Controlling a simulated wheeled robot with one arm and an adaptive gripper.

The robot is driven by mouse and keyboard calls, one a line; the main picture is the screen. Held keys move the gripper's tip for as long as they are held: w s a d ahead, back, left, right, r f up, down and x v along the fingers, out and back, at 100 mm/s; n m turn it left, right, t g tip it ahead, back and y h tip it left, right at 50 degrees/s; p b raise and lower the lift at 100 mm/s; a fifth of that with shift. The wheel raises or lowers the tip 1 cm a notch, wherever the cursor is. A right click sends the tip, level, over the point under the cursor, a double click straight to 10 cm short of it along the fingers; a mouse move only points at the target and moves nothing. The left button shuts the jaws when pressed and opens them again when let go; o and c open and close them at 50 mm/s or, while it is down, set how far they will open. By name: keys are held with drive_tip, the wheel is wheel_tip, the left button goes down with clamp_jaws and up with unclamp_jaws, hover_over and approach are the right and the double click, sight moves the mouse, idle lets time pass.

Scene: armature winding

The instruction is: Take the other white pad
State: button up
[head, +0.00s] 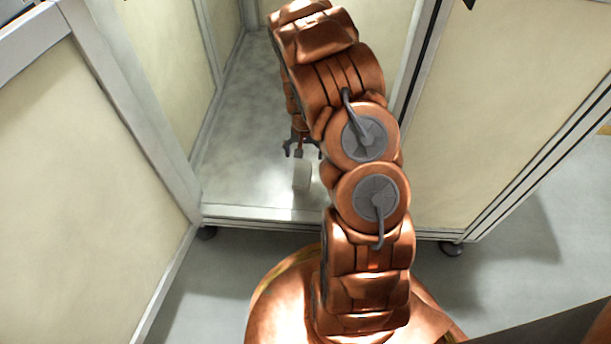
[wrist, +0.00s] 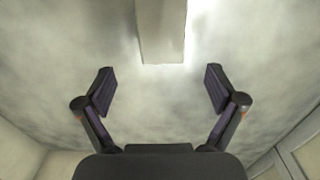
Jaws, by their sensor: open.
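A white pad (head: 302,175) stands as a small pale block on the grey floor of the enclosure, near its front edge, in the head view. In the wrist view the white pad (wrist: 161,32) shows at the top middle, cut off by the upper edge. My gripper (head: 301,150) is just behind the pad in the head view, partly hidden by my own arm. In the wrist view my gripper (wrist: 160,85) has its two fingers spread wide with nothing between them. The pad lies beyond the fingertips, apart from them. No second pad is visible.
The grey enclosure floor (head: 240,130) is bare around the pad. Cream panels in metal frames stand at the left (head: 75,170) and right (head: 500,110). A low metal sill (head: 260,215) runs along the front of the floor.

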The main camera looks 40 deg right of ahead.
sight(303, 167)
drive_tip(key=f+b, duration=0.1)
drive_tip(key=f, duration=0.1)
drive_tip(key=f+b, duration=0.1)
drive_tip(key=f, duration=0.1)
drive_tip(key=f+b, duration=0.1)
drive_tip(key=f, duration=0.1)
drive_tip(key=shift+a+f, duration=0.25)
drive_tip(key=shift+f, duration=0.05)
drive_tip(key=shift+r, duration=0.1)
drive_tip(key=shift+c, duration=0.3)
drive_tip(key=c, duration=1)
